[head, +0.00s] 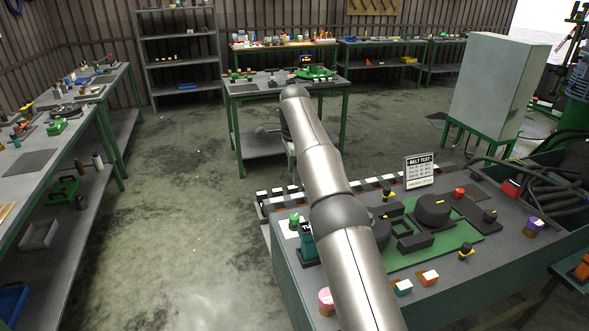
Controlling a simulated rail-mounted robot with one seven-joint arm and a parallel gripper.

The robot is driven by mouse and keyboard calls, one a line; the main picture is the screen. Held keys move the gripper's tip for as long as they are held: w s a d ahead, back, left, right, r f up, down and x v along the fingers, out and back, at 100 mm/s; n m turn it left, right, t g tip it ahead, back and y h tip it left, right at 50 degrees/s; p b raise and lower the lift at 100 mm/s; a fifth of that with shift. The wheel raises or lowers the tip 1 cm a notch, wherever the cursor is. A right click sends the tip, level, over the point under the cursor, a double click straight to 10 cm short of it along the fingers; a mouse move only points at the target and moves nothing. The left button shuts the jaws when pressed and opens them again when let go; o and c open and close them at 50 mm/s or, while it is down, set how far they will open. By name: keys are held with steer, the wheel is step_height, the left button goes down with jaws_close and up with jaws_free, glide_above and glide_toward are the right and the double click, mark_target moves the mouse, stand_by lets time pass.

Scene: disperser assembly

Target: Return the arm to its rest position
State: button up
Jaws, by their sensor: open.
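My arm (323,175) reaches from the bottom of the head view up and away, over the left part of the belt test bench. Its far rounded end (294,92) overlaps the front of the green-legged table in the middle of the room. I cannot make out my gripper or its fingers; the arm hides what lies behind it. No held object shows.
The belt test bench (458,268) bears a green board (455,243), small blocks and a sign (419,171). A workbench (88,98) runs along the left. The middle table (245,90) and grey cabinet (498,85) stand beyond. The floor at left centre is clear.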

steer(key=s+d+r+n, duration=0.2)
steer(key=s+d+r, duration=0.3)
steer(key=d, duration=0.4)
steer(key=s+d+r+n, duration=0.2)
steer(key=s+d+n, duration=0.2)
steer(key=s+d, duration=0.5)
steer(key=s+d+f+n, duration=0.1)
steer(key=s+f+n, duration=0.2)
steer(key=s, duration=0.7)
steer(key=s+d+f+n, duration=0.1)
steer(key=s+f, duration=0.3)
steer(key=s, duration=0.6)
steer(key=s+d+f+n+t, duration=0.1)
steer(key=s+f+n, duration=0.3)
steer(key=s, duration=0.7)
steer(key=shift+n, duration=0.3)
steer(key=shift+a, duration=0.1)
